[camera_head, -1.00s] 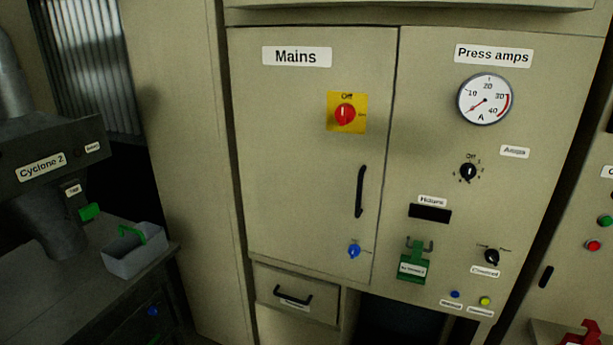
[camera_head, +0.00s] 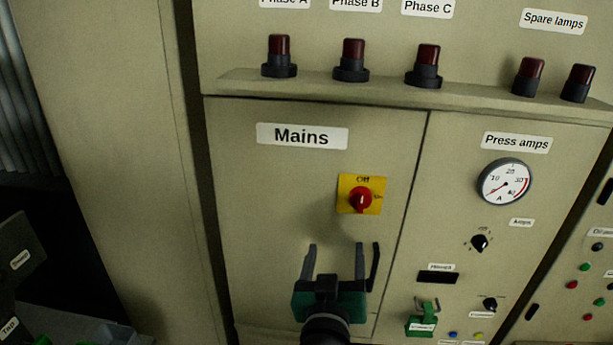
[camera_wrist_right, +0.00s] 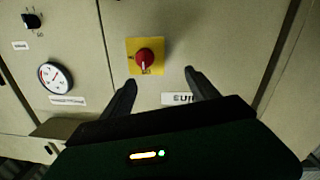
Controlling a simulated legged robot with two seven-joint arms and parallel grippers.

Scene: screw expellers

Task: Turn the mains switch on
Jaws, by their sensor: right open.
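The mains switch (camera_head: 361,199) is a red rotary knob on a yellow plate, on the cabinet door under the "Mains" label (camera_head: 302,136). Its pointer is up at "Off". My right gripper (camera_head: 336,247) is below the switch in the head view, in front of the door, with its fingers apart and nothing between them. In the right wrist view, which is turned over, the switch (camera_wrist_right: 150,57) shows just beyond the open fingertips (camera_wrist_right: 160,77), apart from them. My left gripper is not in view.
A black door handle (camera_head: 374,267) is close to the right of my right gripper. A ledge with dark red lamps (camera_head: 353,58) juts out above the door. An ammeter (camera_head: 504,182) and a black knob (camera_head: 479,242) are on the panel to the right.

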